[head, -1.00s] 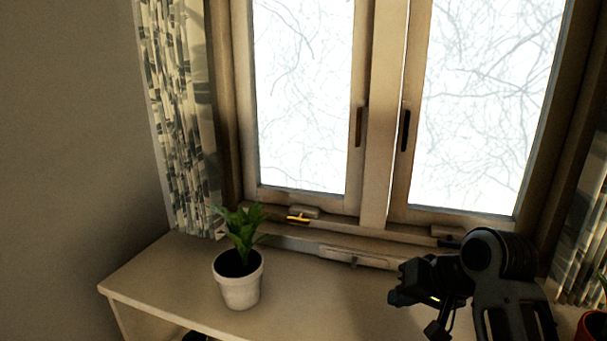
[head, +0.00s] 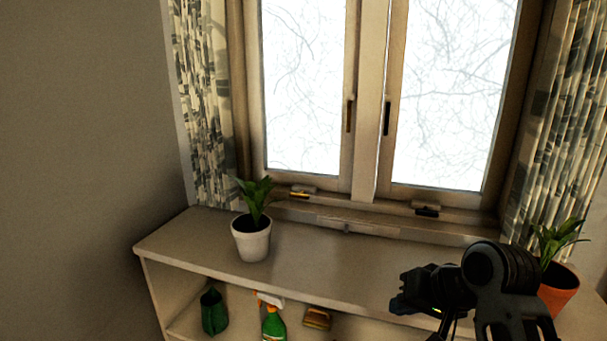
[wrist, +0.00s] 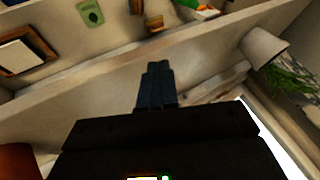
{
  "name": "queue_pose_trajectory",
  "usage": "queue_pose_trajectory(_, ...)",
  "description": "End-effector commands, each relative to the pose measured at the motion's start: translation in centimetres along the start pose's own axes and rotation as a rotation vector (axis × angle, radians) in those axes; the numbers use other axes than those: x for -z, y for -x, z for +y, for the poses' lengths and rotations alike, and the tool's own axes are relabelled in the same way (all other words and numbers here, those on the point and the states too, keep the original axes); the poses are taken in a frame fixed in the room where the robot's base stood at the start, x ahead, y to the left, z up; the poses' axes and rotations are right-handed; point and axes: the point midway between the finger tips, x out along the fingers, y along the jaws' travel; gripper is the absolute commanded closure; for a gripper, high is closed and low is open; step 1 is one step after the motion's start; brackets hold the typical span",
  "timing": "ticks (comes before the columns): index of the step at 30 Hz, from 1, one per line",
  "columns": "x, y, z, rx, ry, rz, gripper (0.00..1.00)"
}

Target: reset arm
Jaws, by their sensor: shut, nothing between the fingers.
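My gripper (wrist: 157,85) shows in the wrist view as two dark blue fingers pressed together, with nothing between them. In the head view my arm is folded at the lower right. Its dark fingertips (head: 401,306) point left, in front of the shelf's right part. The fingers seem clear of the pots.
A pale shelf unit (head: 310,248) stands under the window. On it are a plant in a white pot (head: 252,243) and one in an orange pot (head: 556,290), close by my arm. Below sit a green spray bottle (head: 273,325), a green item (head: 214,313) and a brush-like item (head: 318,318).

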Motion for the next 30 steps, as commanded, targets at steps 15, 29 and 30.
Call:
queue_pose_trajectory(15,-6.5,-2.4,3.5,-0.025,0.003,0.098,1.0)
queue_pose_trajectory(29,-20.8,-0.6,9.4,-0.1,0.066,0.314,1.0)
queue_pose_trajectory(30,-22.0,0.0,9.8,-0.107,0.077,0.335,1.0)
